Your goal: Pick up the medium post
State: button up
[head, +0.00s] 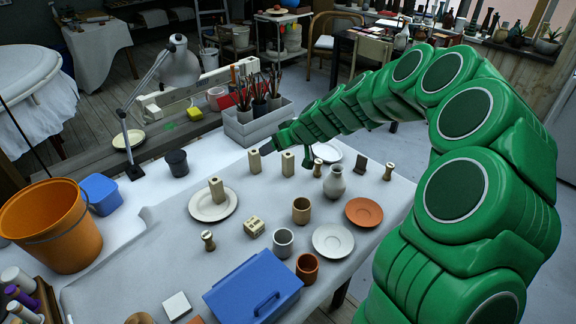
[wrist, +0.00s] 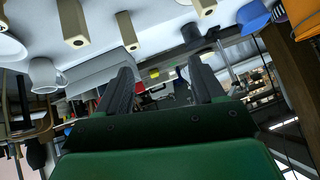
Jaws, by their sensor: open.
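Several cream posts with holes stand on the white table. One post (head: 254,160) and another post (head: 287,164) stand side by side near the back. I cannot tell for certain which is the medium one. The wrist view is upside down and shows posts at its top, including a left one (wrist: 73,22) and a middle one (wrist: 127,30). My gripper (wrist: 160,70) is open and empty, above the table near the two back posts.
A grey vase (head: 334,182), brown cup (head: 301,210), terracotta saucer (head: 363,212) and white saucer (head: 333,240) stand right of the posts. A box of brushes (head: 258,122) is behind. A blue box (head: 252,288) is in front. A black cup (head: 177,163) stands left.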

aim_at(291, 160)
jog(key=w+d+f, duration=0.2)
jog(key=w+f, duration=0.1)
jog(key=f, duration=0.1)
jog(key=w+d+f+t+h, duration=0.1)
jog(key=w+d+f, duration=0.1)
jog(key=w+f, duration=0.2)
jog(key=w+d+f+t+h, duration=0.1)
jog(key=w+d+f, duration=0.1)
jog(key=w+f, duration=0.2)
jog(key=shift+f+m, duration=0.3)
jog(key=shift+f, duration=0.35)
jog(key=shift+x, duration=1.65)
jog(key=shift+w+a+f, duration=0.55)
jog(key=shift+w+a, duration=0.05)
jog(key=shift+w, duration=0.2)
jog(key=shift+x, duration=1)
jog(key=c, duration=1.2)
jog(key=shift+r, duration=0.15)
